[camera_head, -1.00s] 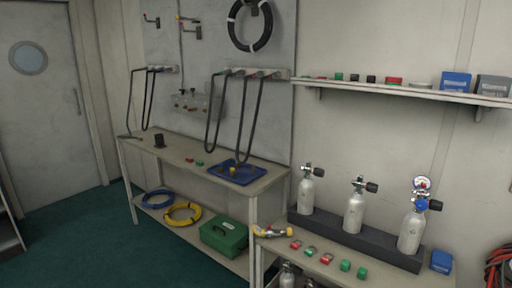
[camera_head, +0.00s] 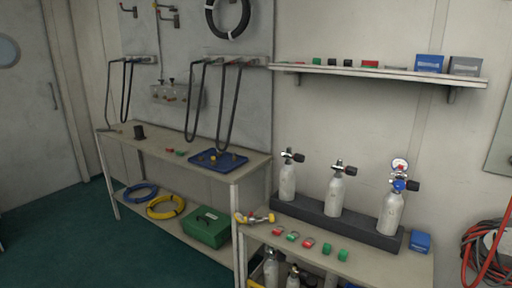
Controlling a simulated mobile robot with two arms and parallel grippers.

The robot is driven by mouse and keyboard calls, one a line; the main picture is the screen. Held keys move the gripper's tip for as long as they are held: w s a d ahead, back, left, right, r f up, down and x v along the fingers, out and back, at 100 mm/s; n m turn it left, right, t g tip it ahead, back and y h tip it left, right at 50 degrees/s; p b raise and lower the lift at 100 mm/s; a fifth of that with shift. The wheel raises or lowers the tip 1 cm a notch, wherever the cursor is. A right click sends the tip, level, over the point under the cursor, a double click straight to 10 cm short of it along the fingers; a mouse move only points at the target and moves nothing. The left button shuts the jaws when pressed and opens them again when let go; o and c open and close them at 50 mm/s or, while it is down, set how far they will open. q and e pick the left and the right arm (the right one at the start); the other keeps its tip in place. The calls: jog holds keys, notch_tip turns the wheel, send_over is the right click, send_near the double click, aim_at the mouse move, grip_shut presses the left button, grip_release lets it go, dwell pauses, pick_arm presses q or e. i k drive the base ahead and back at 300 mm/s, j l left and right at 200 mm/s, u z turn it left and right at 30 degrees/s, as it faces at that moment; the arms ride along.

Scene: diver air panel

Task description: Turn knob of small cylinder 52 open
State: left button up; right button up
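Three small silver cylinders stand upright in a row in a dark rack (camera_head: 318,217) on the right bench: a left one (camera_head: 287,182), a middle one (camera_head: 334,196) and a right one (camera_head: 390,214). Each has a valve on top with a black knob: left knob (camera_head: 298,157), middle knob (camera_head: 350,170), right knob (camera_head: 413,185). The right cylinder also carries a round gauge (camera_head: 400,166) and a blue fitting. I cannot read a number 52 on any cylinder, nor tell whether a knob is open. Neither of my grippers is in view.
Several red and green caps (camera_head: 308,243), a brass-and-yellow fitting (camera_head: 254,218) and a blue box (camera_head: 420,242) lie on the right bench. More cylinders stand below. A long bench (camera_head: 222,172) with a blue tray (camera_head: 205,165) extends left. Green floor is clear at lower left.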

aim_at(412, 186)
jog(key=l+z, duration=0.25)
jog(key=l, duration=0.25)
jog(key=l+z, duration=0.25)
jog(key=l, duration=0.3)
jog(key=i+l+z, duration=0.25)
jog(key=l, duration=0.2)
jog(key=k+l, duration=0.05)
jog(key=k, duration=0.05)
